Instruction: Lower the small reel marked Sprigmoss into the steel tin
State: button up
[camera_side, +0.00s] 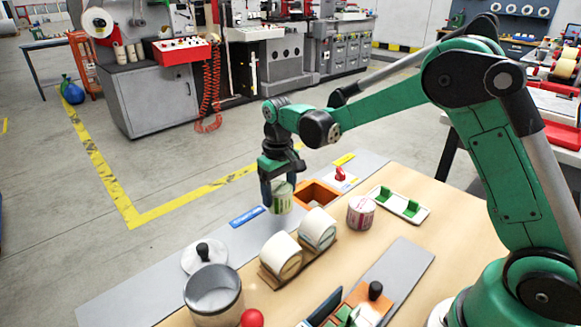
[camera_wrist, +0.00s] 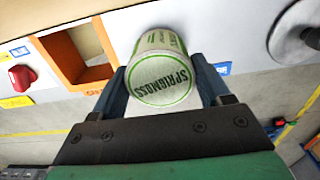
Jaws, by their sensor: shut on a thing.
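My gripper (camera_side: 278,182) points down and is shut on the small Sprigmoss reel (camera_side: 283,200), a white reel with green bands. It holds the reel over the grey strip at the far side of the bench. In the wrist view the reel (camera_wrist: 162,78) sits between the two blue fingers, its end reading SPRIGMOSS facing the camera. The steel tin (camera_side: 214,305) stands open at the near left of the bench, to the left of and nearer than the reel. Its floor is hard to make out. Its round lid (camera_side: 196,262) with a black knob lies just behind it.
Two large cream reels (camera_side: 281,256) sit on a wooden rack between my gripper and the tin's right side. An orange bin (camera_side: 332,203), a pink-banded reel (camera_side: 361,212) and a white tray with green holders (camera_side: 417,213) stand to the right. A red ball (camera_side: 252,318) is beside the tin.

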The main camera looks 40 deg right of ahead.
jog(key=shift+r, duration=2.6)
jog(key=s+a+r+n, duration=0.2)
jog(key=s+a+n, duration=0.3)
jog(key=a, duration=0.6)
jog(key=s+a+r+n, duration=0.1)
jog(key=s+a+n, duration=0.3)
jog(key=a, duration=0.6)
jog(key=shift+s+f, duration=0.15)
jog(key=shift+f, duration=2.7)
jog(key=o, duration=0.8)
jog(key=shift+o, duration=0.2)
